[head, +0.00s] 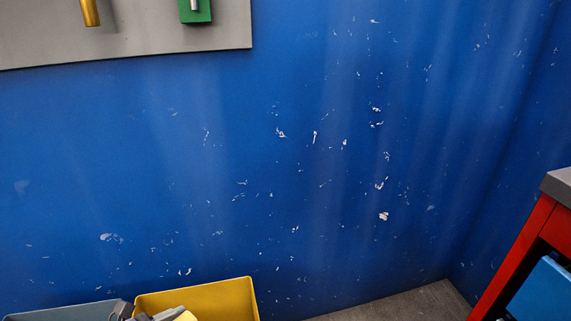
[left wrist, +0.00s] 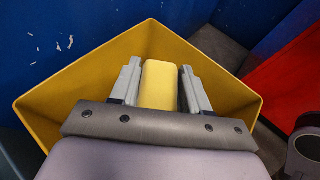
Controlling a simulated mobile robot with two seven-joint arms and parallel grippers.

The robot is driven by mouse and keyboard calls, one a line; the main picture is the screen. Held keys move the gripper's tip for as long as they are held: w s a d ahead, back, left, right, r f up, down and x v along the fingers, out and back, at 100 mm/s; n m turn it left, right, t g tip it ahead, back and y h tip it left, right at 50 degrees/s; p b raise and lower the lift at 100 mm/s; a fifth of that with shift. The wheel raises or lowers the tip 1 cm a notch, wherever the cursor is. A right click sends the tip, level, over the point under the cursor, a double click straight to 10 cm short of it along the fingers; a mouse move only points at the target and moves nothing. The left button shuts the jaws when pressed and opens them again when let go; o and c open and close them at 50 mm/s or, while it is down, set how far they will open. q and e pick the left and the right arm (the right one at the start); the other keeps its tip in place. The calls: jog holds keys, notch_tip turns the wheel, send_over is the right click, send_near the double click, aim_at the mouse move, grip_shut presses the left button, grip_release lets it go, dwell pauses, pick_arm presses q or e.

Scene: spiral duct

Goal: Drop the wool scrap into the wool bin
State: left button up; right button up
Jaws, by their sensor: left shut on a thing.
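The wool scrap, a pale yellow block (left wrist: 160,85), sits between the two fingers of my left gripper (left wrist: 160,90), which is shut on it. In the head view only a bit of the scrap (head: 186,317) and of my left gripper (head: 160,314) shows at the bottom edge. A yellow bin (head: 225,296), seemingly the wool bin, stands at the bottom of the head view. In the left wrist view the scrap is over the open mouth of this bin (left wrist: 85,75). Its height against the rim is hard to tell. No label shows. My right gripper is not in view.
A grey bin (head: 70,312) stands left of the yellow one. A blue scuffed wall (head: 300,180) rises behind, with a grey panel (head: 140,40) holding tools. A red bench (head: 515,255) stands at the right. Bare floor (head: 405,302) shows between bin and bench.

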pick_arm(q)
notch_tip(320, 180, down, 4)
jog(key=b, duration=0.2)
jog(key=shift+r+b, duration=0.25)
jog(key=shift+b, duration=0.15)
jog(key=shift+f+b, duration=0.65)
jog(key=shift+b, duration=0.05)
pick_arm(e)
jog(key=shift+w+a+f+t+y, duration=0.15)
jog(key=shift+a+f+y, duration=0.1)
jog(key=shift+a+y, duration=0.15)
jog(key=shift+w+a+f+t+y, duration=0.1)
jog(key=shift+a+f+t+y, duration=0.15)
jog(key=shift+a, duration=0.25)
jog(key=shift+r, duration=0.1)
pick_arm(q)
jog(key=o, duration=1.1)
jog(key=v, duration=0.7)
jog(key=shift+p, duration=0.45)
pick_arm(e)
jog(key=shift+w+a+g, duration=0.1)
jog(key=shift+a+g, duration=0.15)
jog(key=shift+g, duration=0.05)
